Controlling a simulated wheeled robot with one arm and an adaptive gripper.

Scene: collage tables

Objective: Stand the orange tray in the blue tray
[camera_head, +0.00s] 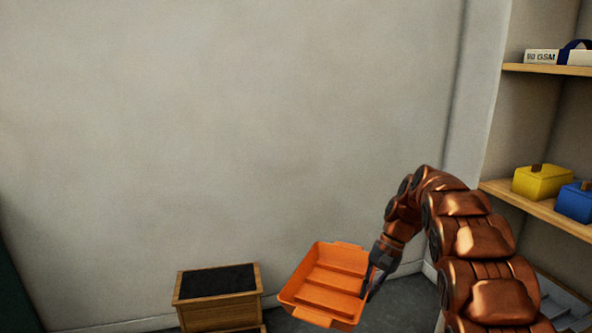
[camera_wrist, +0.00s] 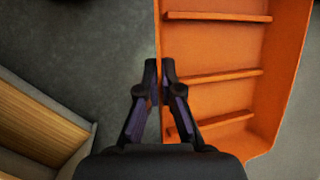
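The orange tray (camera_head: 330,278) is at the lower middle of the head view, beside the wall, tilted with its ribbed inside facing me. It fills the right part of the wrist view (camera_wrist: 225,50). My gripper (camera_head: 374,280) is at the tray's right edge in the head view. In the wrist view my gripper's fingertips (camera_wrist: 160,66) are close together with the tray's wall edge between them, and the tray appears held above the grey floor. I cannot make out a blue tray in either view.
A wooden box (camera_head: 218,312) with a dark top stands left of the tray; its slatted side shows in the wrist view (camera_wrist: 40,120). At the right, a shelf (camera_head: 545,212) holds a yellow box (camera_head: 542,182) and a blue box (camera_head: 574,203). The wall behind is bare.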

